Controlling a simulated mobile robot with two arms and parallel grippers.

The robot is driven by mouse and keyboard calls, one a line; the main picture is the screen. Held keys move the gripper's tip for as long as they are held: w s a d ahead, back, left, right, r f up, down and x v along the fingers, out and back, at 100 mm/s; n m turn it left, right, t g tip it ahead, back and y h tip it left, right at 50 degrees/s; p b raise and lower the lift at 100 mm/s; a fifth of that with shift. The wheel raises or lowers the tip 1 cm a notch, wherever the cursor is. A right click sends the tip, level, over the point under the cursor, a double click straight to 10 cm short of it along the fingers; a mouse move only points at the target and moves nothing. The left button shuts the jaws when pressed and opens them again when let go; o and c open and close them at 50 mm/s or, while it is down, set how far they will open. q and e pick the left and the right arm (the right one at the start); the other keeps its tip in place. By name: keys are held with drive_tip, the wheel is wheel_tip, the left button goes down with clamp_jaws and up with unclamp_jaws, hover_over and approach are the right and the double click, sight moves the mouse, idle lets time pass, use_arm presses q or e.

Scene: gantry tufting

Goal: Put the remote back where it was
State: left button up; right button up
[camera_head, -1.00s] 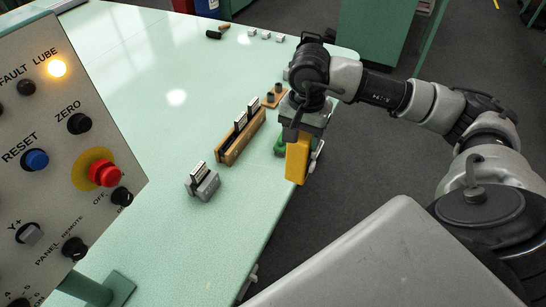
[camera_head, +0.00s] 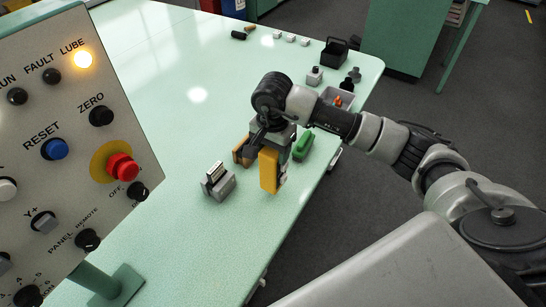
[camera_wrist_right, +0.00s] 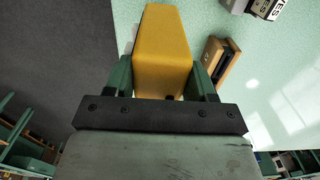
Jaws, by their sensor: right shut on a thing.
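The remote appears to be the plain yellow block (camera_head: 268,171). It hangs upright below my right gripper (camera_head: 270,145), which is shut on its upper end, over the green table (camera_head: 175,235). In the right wrist view the yellow block (camera_wrist_right: 162,50) sits between the two green fingers of the gripper (camera_wrist_right: 162,85). A grey holder (camera_head: 220,187) with labelled cards stands just left of the remote, with a gap between them. I cannot tell where the remote was before. My left gripper is not in view.
A wooden box (camera_head: 240,152) is partly hidden behind my right gripper. A green object (camera_head: 303,146) lies to its right. A control panel (camera_head: 65,130) with a red button fills the left. The table's front middle is clear; its right edge is close.

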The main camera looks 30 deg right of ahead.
sight(270, 173)
wheel_tip(270, 173, down, 3)
drive_tip(key=shift+f+p, duration=0.15)
drive_tip(key=shift+p, duration=0.5)
drive_tip(key=shift+f, duration=0.25)
drive_tip(key=shift+f+b, duration=0.2)
drive_tip(key=shift+b, duration=0.1)
drive_tip(key=o, duration=1.4)
drive_tip(key=shift+r, duration=0.1)
